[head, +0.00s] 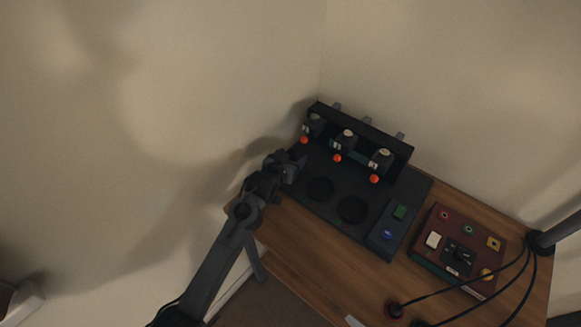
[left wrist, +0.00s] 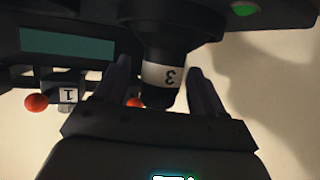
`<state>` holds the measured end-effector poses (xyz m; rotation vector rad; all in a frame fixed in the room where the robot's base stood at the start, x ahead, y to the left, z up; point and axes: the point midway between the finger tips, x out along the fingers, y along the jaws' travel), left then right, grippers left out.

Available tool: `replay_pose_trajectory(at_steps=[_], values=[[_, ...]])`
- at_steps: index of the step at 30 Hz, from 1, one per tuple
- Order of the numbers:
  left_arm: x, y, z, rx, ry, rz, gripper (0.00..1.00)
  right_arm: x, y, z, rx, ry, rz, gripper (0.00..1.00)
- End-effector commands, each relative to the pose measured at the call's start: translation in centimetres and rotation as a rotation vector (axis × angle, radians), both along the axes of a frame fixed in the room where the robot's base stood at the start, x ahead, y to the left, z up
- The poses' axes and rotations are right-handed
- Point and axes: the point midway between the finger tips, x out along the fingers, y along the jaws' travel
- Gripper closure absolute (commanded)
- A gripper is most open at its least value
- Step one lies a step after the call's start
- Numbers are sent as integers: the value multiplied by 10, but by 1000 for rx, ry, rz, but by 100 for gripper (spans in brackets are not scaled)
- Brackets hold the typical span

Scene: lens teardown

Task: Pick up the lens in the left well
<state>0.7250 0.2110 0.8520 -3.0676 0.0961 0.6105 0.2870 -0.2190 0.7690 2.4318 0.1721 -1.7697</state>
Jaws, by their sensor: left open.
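A dark cylindrical lens (left wrist: 163,45) with a white band marked 3 shows upside down in the left wrist view, against the dark board. My left gripper (left wrist: 158,72) is open, with one finger on each side of the lens; I cannot tell whether either touches it. In the head view my left gripper (head: 292,166) is over the left end of the black board (head: 372,246), where it hides the left well and the lens. Two round dark wells, one in the middle (head: 320,188) and one at the right (head: 352,209), look empty. My right gripper is not in view.
Behind the wells stands a black rack (head: 397,149) with several numbered units and orange balls. The board has a green patch (head: 400,212) and a blue button (head: 387,234). A red control box (head: 432,262) with cables stands at the right on the wooden table (head: 300,262).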

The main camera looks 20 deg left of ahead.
Motion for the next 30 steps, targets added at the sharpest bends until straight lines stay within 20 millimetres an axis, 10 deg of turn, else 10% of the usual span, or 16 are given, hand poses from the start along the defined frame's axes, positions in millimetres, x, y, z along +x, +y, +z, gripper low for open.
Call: replay_pose_trajectory(at_steps=[14, 26, 30], values=[[17, -1, -7, 0, 0, 0, 30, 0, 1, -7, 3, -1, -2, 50], [16, -1, -7, 0, 0, 0, 92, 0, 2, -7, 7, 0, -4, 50], [17, -1, -6, 0, -1, 0, 92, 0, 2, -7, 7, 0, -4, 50]])
